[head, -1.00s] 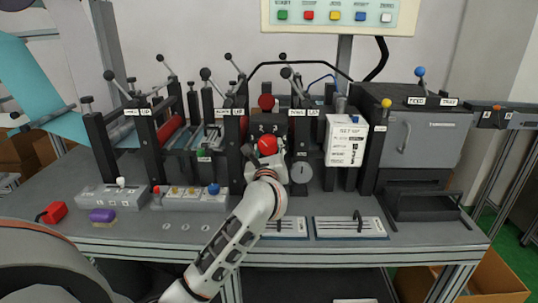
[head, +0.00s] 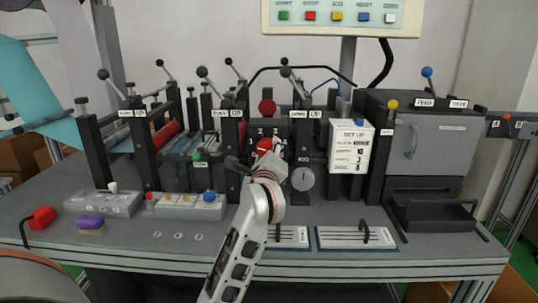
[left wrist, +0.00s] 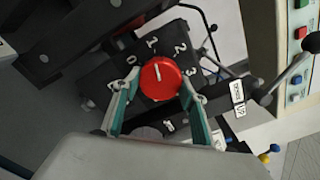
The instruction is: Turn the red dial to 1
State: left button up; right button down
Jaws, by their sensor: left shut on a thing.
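The red dial (left wrist: 161,80) sits on a dark panel (left wrist: 108,88) marked 0, 1, 2 and 3. In the left wrist view its short white mark points up, roughly toward the 1 (left wrist: 152,42). My left gripper (left wrist: 160,88) is shut on the dial, with one green-lined finger on each side of it. In the head view the dial (head: 264,146) shows just above my left gripper (head: 266,160), which partly hides it and its panel. My right gripper is not in view.
A white set-up card (head: 349,146) and a grey round knob (head: 302,179) are right of the dial. Levers with ball knobs stand around the panel. A button box (head: 187,206) is left of my arm. Slotted plates (head: 357,237) lie along the bench front.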

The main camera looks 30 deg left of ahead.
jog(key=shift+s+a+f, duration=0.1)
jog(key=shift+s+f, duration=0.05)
pick_arm(q)
jog(key=o, duration=1.1)
jog(key=v, duration=1.2)
jog(key=shift+a, duration=0.1)
